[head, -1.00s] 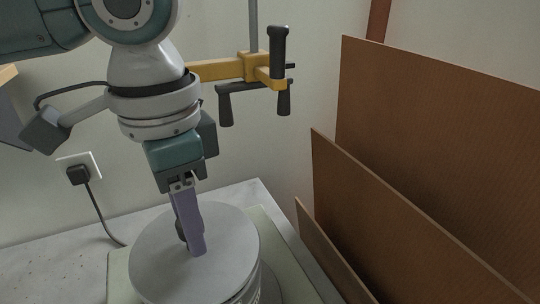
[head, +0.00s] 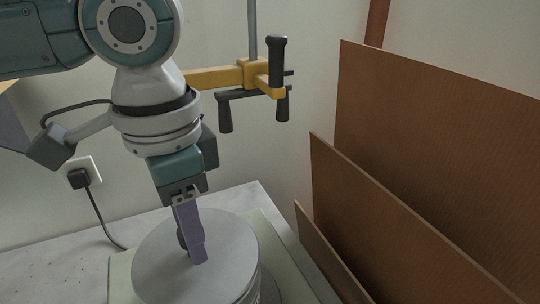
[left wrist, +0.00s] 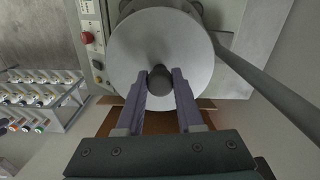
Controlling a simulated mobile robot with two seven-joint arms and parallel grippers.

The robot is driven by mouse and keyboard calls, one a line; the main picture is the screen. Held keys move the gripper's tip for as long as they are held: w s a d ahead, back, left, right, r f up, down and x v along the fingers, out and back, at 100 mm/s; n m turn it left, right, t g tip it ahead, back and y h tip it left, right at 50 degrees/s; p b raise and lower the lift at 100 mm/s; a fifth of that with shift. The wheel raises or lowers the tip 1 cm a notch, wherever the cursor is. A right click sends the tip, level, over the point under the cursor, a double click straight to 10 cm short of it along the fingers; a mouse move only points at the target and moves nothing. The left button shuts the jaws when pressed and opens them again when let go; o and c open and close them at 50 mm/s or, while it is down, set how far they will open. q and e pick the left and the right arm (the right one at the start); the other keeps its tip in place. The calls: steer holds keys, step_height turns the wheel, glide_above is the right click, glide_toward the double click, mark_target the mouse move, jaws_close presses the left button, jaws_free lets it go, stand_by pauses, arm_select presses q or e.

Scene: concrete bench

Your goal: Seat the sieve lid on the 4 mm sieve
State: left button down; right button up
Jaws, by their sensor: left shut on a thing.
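The sieve lid (head: 225,250) is a flat grey disc with a dark knob. My left gripper (head: 197,260), with purple fingers, reaches down onto its middle. In the left wrist view the lid (left wrist: 125,55) fills the top centre, and the fingers of my left gripper (left wrist: 160,76) are shut on the knob (left wrist: 160,88) from both sides. Under the lid, the side of a metal sieve stack (head: 252,293) shows at the lower right. The lid covers the 4 mm sieve's top, and I cannot tell whether a gap is left between them. My right gripper is out of view.
The stack stands over a pale green machine base (head: 285,270) with a red button (left wrist: 88,37). Brown panels (head: 430,150) lean close on the right. A yellow clamp (head: 240,76) hangs behind. A bottle rack (left wrist: 45,100) shows in the wrist view. The bench (head: 50,268) is clear at left.

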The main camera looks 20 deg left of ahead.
arm_select(q)
steer(key=shift+f, duration=0.45)
stand_by(0.3)
steer(key=shift+c, duration=2.3)
jaws_free()
step_height(320, 180, up, 10)
steer(key=shift+s, duration=0.1)
